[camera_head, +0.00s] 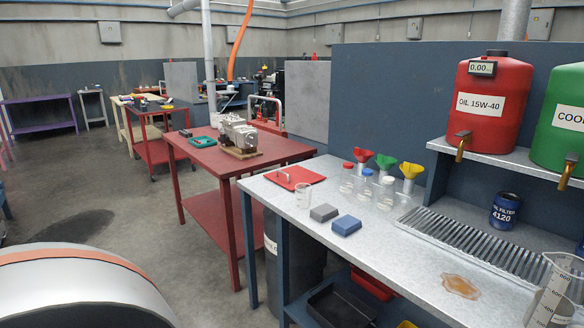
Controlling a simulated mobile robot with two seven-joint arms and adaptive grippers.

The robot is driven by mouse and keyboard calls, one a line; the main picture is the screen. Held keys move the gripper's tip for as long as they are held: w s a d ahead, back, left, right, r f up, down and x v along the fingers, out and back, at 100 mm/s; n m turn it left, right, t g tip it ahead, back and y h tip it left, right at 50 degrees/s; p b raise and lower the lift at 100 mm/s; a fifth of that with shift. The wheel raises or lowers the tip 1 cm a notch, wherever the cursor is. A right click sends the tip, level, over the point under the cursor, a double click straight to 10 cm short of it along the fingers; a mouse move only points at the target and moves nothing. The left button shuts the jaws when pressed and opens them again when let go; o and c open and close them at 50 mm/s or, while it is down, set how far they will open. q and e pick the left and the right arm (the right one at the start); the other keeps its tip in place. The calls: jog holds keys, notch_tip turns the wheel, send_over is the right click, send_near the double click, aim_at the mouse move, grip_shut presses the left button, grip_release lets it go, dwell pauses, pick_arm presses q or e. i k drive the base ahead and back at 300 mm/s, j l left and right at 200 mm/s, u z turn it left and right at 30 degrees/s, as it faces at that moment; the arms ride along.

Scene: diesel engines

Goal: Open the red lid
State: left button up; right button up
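A flat square red lid (294,174) with a small metal handle lies flush on the far left part of the metal workbench top. It looks closed; what is under it is hidden. A clear bottle with a red cap (347,166) also stands on the bench, to the right of the red lid. Neither my left nor my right gripper is in view.
A clear beaker (303,196) stands just in front of the lid. A grey block (323,212) and a blue block (346,225) lie nearby. A red table (218,157) with metal parts stands behind. An amber puddle (460,286) lies near the front.

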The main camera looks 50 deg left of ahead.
aim_at(295, 173)
jog(key=j+z, duration=0.3)
jog(key=j, duration=1.65)
jog(key=j+z, duration=0.3)
jog(key=j, duration=1.6)
jog(key=k, duration=0.05)
